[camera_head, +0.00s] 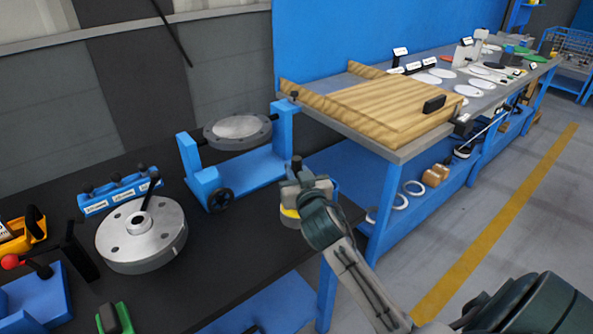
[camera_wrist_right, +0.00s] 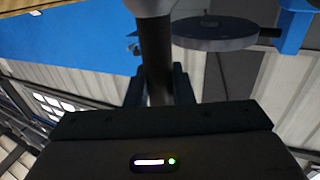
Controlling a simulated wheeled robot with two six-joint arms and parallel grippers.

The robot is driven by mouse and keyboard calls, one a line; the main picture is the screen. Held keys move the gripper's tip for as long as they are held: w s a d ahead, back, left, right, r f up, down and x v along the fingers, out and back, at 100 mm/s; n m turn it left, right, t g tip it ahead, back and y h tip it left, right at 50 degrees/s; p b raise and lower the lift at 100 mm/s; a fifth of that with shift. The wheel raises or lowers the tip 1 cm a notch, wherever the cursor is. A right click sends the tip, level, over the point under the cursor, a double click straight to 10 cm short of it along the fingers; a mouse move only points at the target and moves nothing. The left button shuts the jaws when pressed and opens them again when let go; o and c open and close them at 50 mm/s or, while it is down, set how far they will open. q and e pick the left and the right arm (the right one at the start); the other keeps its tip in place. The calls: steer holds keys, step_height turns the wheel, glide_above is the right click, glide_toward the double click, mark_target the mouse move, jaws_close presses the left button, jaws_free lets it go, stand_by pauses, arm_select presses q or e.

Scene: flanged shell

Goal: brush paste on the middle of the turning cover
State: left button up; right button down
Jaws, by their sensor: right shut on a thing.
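The turning cover (camera_head: 240,127) is a grey disc with a lighter middle, held between the two posts of a blue stand (camera_head: 262,168). The disc also shows in the right wrist view (camera_wrist_right: 215,35). My right gripper (camera_head: 297,186) is shut on a dark upright handle (camera_wrist_right: 156,55), which I take to be the brush; its top (camera_head: 296,163) shows above the jaws. The gripper is right of the cover and apart from it. A yellow-banded round tin (camera_head: 290,216) sits right below it. The brush's bristles are hidden. My left gripper is out of view.
A grey flanged shell (camera_head: 140,238) with a dark rod at its hub stands on the black bench, left. Behind it is a blue rack (camera_head: 118,192). A black handwheel (camera_head: 221,200) sits at the stand's front.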

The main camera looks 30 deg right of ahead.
steer(key=shift+f, duration=0.35)
steer(key=shift+f, duration=0.15)
stand_by(1.1)
